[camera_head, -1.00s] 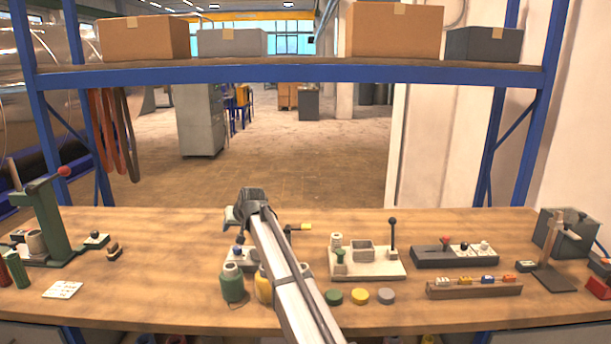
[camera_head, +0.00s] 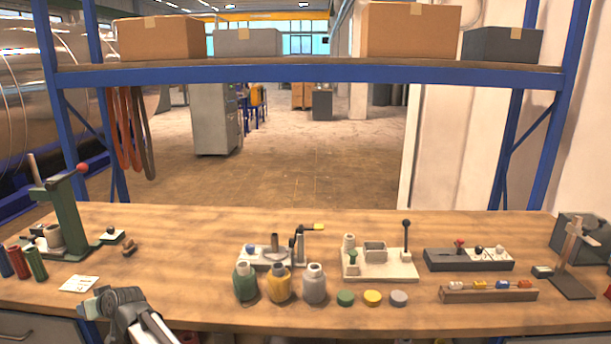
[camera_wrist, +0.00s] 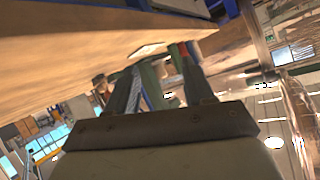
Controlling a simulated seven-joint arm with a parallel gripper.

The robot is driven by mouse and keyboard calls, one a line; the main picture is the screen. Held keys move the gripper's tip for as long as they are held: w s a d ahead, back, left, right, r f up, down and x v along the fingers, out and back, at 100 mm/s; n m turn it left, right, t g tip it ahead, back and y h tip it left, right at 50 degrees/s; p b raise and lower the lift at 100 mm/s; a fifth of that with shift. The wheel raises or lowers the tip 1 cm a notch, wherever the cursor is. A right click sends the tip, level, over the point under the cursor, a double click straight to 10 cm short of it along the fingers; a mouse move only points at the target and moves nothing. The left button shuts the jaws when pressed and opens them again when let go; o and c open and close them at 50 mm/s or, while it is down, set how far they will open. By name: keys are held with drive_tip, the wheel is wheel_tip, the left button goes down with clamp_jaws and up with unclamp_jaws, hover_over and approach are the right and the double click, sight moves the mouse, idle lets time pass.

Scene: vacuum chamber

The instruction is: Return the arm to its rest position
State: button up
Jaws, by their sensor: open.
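My arm (camera_head: 142,325) shows at the bottom left of the head view, in front of the workbench's front edge. Its end is folded low there, and the fingertips are hard to make out. In the wrist view my gripper (camera_wrist: 163,82) shows two dark fingers spread apart with nothing held between them. Beyond the fingers, blurred and tilted, are green and red bench items and a white card (camera_wrist: 148,49). No task object is in contact with my gripper.
The wooden workbench (camera_head: 200,225) carries a green press (camera_head: 65,210) at left, green, yellow and grey bottles (camera_head: 279,284) at centre, and a white fixture board (camera_head: 380,268). A blue shelf beam (camera_head: 310,74) spans above. The bench's back centre is clear.

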drive_tip(key=w+d+f+m+h, duration=0.2)
drive_tip(key=d+f+h, duration=0.2)
drive_tip(key=d+f, duration=1.7)
drive_tip(key=s+d+f+m+g+h, duration=0.1)
drive_tip(key=s+d+f+g+h, duration=0.1)
drive_tip(key=d+f, duration=0.85)
drive_tip(key=s+d+f+m+g+h, duration=0.1)
drive_tip(key=s+d+f+h, duration=0.1)
drive_tip(key=d+f, duration=0.85)
drive_tip(key=s+d+f+m+g+h, duration=0.1)
drive_tip(key=s+d+f+m+g, duration=0.15)
drive_tip(key=s+d, duration=0.55)
drive_tip(key=s+d+f+m+g+h, duration=0.15)
drive_tip(key=s+d+f, duration=0.25)
drive_tip(key=d, duration=0.9)
drive_tip(key=s+d+f+m+g, duration=0.1)
drive_tip(key=s+d+g, duration=0.1)
drive_tip(key=s+d, duration=0.4)
drive_tip(key=s+d+g, duration=0.2)
drive_tip(key=s+d, duration=0.5)
drive_tip(key=s, duration=0.7)
drive_tip(key=shift+s+f+m+g+h, duration=0.15)
drive_tip(key=shift+f+m+g+h, duration=0.15)
drive_tip(key=shift+f+m+h, duration=0.15)
